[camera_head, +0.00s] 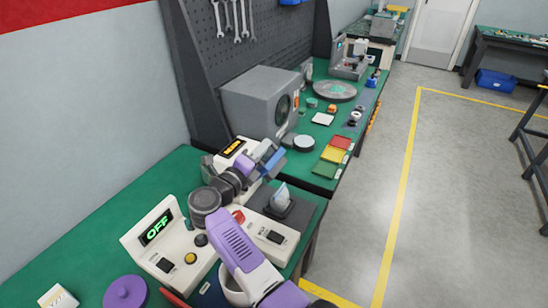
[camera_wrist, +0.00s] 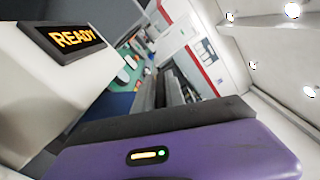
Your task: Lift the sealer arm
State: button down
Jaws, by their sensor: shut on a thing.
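The sealer is a white housing with a yellow-lit display (camera_head: 232,147), partly hidden by my arm in the head view. In the wrist view its white body (camera_wrist: 45,95) fills the left side, and its display (camera_wrist: 70,38) reads READY. My gripper (camera_head: 268,157) is beside the sealer, with its purple body over the machine. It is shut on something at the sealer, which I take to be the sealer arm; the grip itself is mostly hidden. In the wrist view the dark fingers (camera_wrist: 172,88) stand beyond the purple palm. I cannot tell how far the arm is raised.
A white device (camera_head: 152,228) showing OFF in green stands at the near left. A purple round lid (camera_head: 125,292) lies in front. A dark stand (camera_head: 283,207) with a clear piece is right of my gripper. A grey box machine (camera_head: 258,95) stands behind.

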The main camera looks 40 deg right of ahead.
aim_at(253, 144)
jog(key=shift+w+a+r+n+b, duration=0.1)
jog(key=shift+w+a+n+b, duration=0.2)
jog(key=shift+w+n, duration=0.75)
jog(key=shift+w+a+f+n+b, duration=0.15)
jog(key=shift+w+a+n, duration=0.25)
jog(key=shift+w+n, duration=0.6)
jog(key=shift+w+a+r+n+b, duration=0.15)
jog(key=shift+w+a+n+b, duration=0.2)
jog(key=shift+w+n, duration=0.7)
jog(key=c, duration=1.5)
grip_release()
jog(key=shift+o, duration=0.2)
jog(key=shift+s+a, duration=0.15)
jog(key=shift+a, duration=0.45)
jog(key=b+v, duration=0.1)
jog(key=v, duration=0.5)
jog(key=shift+s+a, duration=0.15)
jog(key=shift+a, duration=0.15)
